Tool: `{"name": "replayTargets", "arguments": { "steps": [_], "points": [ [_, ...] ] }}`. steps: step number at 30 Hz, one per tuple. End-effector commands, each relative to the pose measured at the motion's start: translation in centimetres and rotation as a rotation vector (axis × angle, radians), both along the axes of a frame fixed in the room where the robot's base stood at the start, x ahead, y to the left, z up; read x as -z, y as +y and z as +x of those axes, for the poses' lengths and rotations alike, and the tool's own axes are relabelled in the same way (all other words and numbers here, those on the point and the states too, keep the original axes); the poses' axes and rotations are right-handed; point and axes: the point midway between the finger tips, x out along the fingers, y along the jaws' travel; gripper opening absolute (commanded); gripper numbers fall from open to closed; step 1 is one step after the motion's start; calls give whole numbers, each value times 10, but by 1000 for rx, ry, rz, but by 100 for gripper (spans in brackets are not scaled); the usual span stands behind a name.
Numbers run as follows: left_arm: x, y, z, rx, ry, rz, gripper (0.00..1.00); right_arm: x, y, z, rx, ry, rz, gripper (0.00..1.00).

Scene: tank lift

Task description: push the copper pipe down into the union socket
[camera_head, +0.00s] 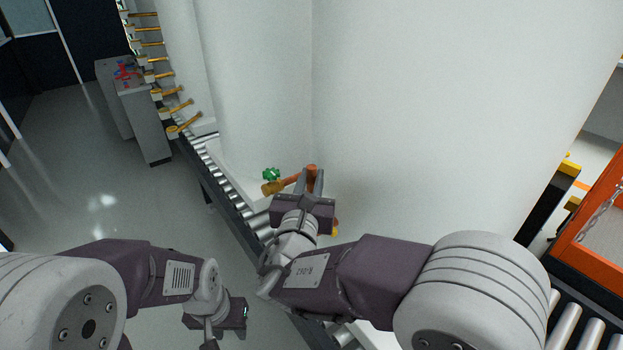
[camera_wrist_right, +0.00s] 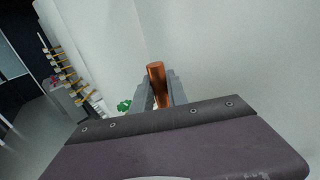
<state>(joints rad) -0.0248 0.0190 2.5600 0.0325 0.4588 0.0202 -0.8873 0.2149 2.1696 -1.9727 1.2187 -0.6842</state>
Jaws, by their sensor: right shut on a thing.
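The copper pipe (camera_head: 312,172) stands between the fingers of my right gripper (camera_head: 312,182), beside the white tank. In the right wrist view the pipe (camera_wrist_right: 156,72) rises upright between the two grey fingers (camera_wrist_right: 159,90), which are shut on it. Its lower end is hidden by the gripper, and I cannot make out the union socket or whether the pipe is in it. A copper and brass fitting (camera_head: 275,187) with a green valve handle (camera_head: 271,174) lies just left of the gripper. My left gripper (camera_head: 240,314) is low at the left, empty-looking, its fingers unclear.
Large white tanks (camera_head: 430,110) fill the middle. A roller conveyor (camera_head: 228,180) runs along their foot. A grey cabinet (camera_head: 140,115) with red and blue items stands at the far left, near several brass valve fittings (camera_head: 165,92). An orange frame (camera_head: 590,225) is at the right. The left floor is clear.

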Motion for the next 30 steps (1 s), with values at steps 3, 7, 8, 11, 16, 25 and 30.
{"name": "replayTargets", "arguments": {
  "steps": [3, 7, 8, 11, 16, 25, 30],
  "points": [
    [4, 0, 0, 0, 0, 0, 36, 4, 0, 0, 0, 0, 0, 0],
    [7, 0, 0, 0, 0, 0, 36, 7, 0, 0, 0, 0, 0, 0],
    [8, 0, 0, 0, 0, 0, 36, 8, 0, 0, 0, 0, 0, 0],
    [10, 0, 0, 0, 0, 0, 36, 11, 0, 0, 0, 0, 0, 0],
    [9, 0, 0, 0, 0, 0, 36, 10, 0, 0, 0, 0, 0, 44],
    [9, 0, 0, 0, 0, 0, 36, 10, 1, -3, -1, 1, 0, 44],
    [6, 0, 0, 0, 0, 0, 36, 9, 8, -35, -7, 1, 0, 44]
  ]
}}
